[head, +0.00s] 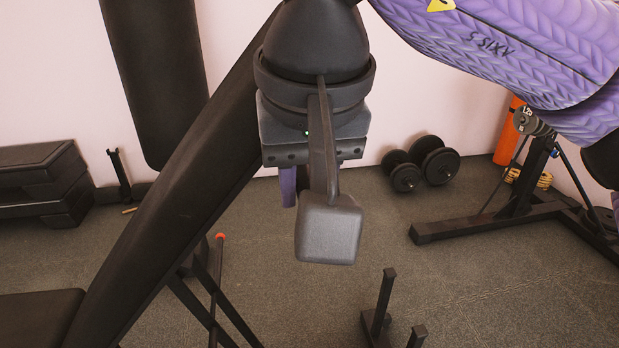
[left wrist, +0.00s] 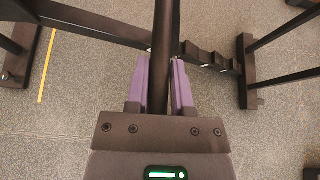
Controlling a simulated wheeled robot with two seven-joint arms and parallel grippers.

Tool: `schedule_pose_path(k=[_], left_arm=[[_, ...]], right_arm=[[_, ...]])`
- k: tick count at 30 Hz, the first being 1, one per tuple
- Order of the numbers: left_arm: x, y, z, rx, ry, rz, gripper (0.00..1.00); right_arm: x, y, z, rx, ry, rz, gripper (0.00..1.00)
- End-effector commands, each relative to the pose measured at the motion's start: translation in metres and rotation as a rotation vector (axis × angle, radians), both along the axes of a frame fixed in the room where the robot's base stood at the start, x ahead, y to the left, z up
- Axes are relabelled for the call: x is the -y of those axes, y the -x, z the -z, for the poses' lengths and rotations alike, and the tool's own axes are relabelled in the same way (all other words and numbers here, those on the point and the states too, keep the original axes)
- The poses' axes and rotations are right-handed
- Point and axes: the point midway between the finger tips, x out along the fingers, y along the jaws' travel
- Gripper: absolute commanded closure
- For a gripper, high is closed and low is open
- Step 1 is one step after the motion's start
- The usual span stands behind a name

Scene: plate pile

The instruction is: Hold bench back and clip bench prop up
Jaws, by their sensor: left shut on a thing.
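The bench back (head: 165,190) is a long black pad, tilted from lower left to upper middle in the head view. The bench seat (head: 38,318) shows at the lower left. In the left wrist view, my left gripper (left wrist: 161,88) is shut on a dark bar, which looks like the bench prop (left wrist: 163,40). The bar runs towards a notched dark rail (left wrist: 208,60). The head view does not show the left gripper. My right gripper (head: 292,188) points down just right of the bench back; a grey block on its wrist partly hides the fingers, so its opening and contact are unclear.
Dumbbells (head: 420,163) lie by the wall. A black stand (head: 490,220) is on the right, with an orange roll (head: 508,130) behind it. Stacked black step platforms (head: 45,182) are at left. A short black upright (head: 380,305) stands at front.

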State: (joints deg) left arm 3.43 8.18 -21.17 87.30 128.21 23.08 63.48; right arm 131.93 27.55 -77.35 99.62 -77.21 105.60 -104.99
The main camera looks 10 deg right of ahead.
Motion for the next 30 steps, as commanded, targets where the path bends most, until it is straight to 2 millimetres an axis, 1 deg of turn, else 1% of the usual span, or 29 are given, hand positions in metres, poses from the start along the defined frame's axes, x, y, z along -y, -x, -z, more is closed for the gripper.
schedule_pose_path(k=[1,14,17,24,27,30], left_arm=[[0.0,-0.004,-0.002,0.009,0.003,0.001,1.0],[0.002,-0.004,-0.003,0.011,0.003,0.004,1.0],[0.007,-0.004,-0.005,0.012,0.003,0.004,1.0],[0.034,-0.004,-0.016,0.013,0.006,0.003,1.0],[0.038,-0.004,-0.017,0.013,0.005,0.003,1.0],[0.038,-0.004,-0.017,0.012,0.006,0.004,1.0]], right_arm=[[-0.002,0.002,-0.002,0.003,-0.007,-0.009,1.0],[-0.003,0.002,-0.002,0.003,-0.007,-0.01,1.0],[-0.003,0.002,-0.002,0.003,-0.007,-0.01,1.0],[-0.003,0.002,-0.002,0.003,-0.008,-0.009,1.0],[-0.003,0.002,-0.002,0.003,-0.008,-0.011,1.0],[-0.003,0.002,-0.002,0.003,-0.008,-0.011,1.0]])
